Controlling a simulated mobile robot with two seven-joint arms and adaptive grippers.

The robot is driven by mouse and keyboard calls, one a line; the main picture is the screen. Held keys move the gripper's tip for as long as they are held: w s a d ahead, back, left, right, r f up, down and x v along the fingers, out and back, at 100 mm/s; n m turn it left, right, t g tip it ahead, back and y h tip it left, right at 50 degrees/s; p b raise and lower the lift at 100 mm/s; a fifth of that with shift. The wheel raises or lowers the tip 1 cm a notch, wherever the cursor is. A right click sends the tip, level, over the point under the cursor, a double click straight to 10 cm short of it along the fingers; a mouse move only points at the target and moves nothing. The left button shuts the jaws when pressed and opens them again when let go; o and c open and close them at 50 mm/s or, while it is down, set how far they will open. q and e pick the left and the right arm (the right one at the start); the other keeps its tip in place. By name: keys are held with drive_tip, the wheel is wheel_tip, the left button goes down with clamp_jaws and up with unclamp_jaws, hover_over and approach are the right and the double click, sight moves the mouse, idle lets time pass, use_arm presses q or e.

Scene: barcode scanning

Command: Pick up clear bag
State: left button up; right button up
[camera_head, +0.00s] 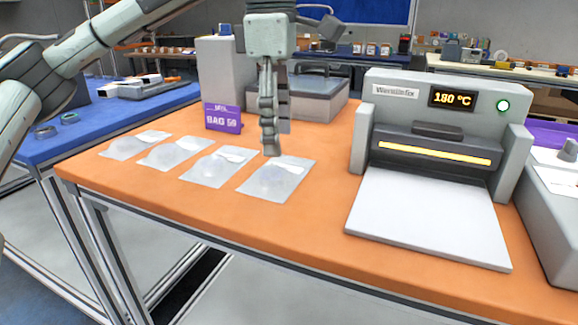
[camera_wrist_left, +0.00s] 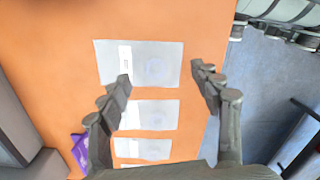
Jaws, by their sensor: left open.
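Several clear bags lie flat in a row on the orange table (camera_head: 330,225). The rightmost clear bag (camera_head: 277,180) in the head view lies under my left gripper (camera_head: 271,150). The others, such as the second from right (camera_head: 214,167), the third (camera_head: 174,153) and the leftmost (camera_head: 135,145), lie to its left. In the left wrist view my left gripper (camera_wrist_left: 165,88) is open and empty, its fingers pointing down toward the nearest bag (camera_wrist_left: 155,64). I cannot tell the exact gap to the bag. My right gripper is not in view.
A heat sealer (camera_head: 440,140) reading 180 °C, with a white plate (camera_head: 430,220) in front, stands on the right. The orange surface in front is clear.

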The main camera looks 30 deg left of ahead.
sight(274, 172)
use_arm(q)
drive_tip(key=shift+w+a+r, duration=0.1)
drive_tip(key=shift+a+r, duration=0.15)
drive_tip(key=shift+a, duration=0.25)
drive_tip(key=shift+a+f+y, duration=0.15)
drive_tip(key=shift+y, duration=0.15)
wheel_tip(274, 172, down, 4)
drive_tip(key=shift+w+r, duration=0.1)
wheel_tip(274, 172, down, 4)
drive_tip(key=shift+w+r, duration=0.1)
drive_tip(key=shift+r, duration=0.15)
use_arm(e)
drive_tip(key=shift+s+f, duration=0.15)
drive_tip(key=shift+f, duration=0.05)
use_arm(q)
drive_tip(key=shift+c, duration=0.8)
drive_tip(key=c, duration=1.1)
drive_tip(key=shift+r, duration=0.1)
